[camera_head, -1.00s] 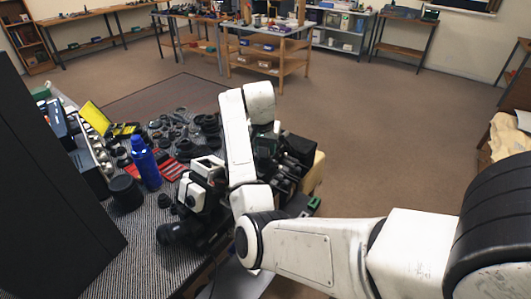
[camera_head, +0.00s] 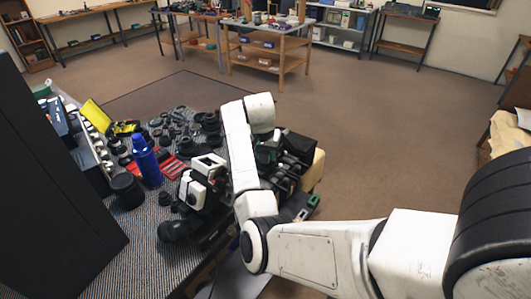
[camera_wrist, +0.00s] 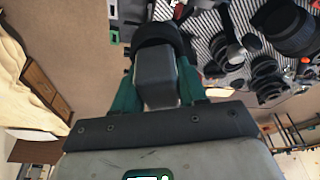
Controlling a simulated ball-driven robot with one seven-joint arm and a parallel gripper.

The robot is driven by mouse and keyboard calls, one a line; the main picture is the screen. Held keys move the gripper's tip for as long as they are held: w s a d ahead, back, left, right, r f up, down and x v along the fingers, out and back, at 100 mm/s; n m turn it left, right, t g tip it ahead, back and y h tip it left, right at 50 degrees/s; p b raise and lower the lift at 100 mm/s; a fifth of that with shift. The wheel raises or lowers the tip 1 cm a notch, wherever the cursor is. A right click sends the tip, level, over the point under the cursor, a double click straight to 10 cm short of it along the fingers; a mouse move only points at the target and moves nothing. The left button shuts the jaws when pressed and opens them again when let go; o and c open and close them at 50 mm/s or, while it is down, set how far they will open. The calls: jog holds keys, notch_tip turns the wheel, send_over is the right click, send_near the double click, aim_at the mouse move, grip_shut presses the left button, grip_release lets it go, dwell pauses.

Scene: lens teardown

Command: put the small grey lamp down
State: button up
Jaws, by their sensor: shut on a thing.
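The small grey lamp (camera_wrist: 157,75) shows in the wrist view as a grey block with a dark rounded part at its far end. My gripper (camera_wrist: 158,84) is shut on it, with a dark green finger on each side. In the wrist view, brown floor lies behind the lamp to the left and the striped bench top to the right. I cannot tell how high the lamp is above the surface. In the head view my white arm reaches over the bench's right part, and I cannot make out the lamp there.
The striped bench top (camera_head: 142,252) is crowded. It holds a blue bottle (camera_head: 146,160), a black cylinder (camera_head: 127,190), a white-and-black device (camera_head: 197,187), a red tray (camera_head: 173,166), a yellow case (camera_head: 97,116) and several dark lens parts. Bare mat shows at the front left.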

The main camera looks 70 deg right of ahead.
jog(key=o, duration=1.2)
jog(key=shift+s+a+f, duration=0.1)
jog(key=shift+s+f, duration=0.05)
jog(key=shift+f, duration=0.3)
jog(key=shift+r, duration=0.25)
jog(key=v, duration=1.3)
jog(key=shift+w+d+b, duration=0.25)
jog(key=shift+d+b, duration=0.05)
jog(key=shift+b, duration=0.15)
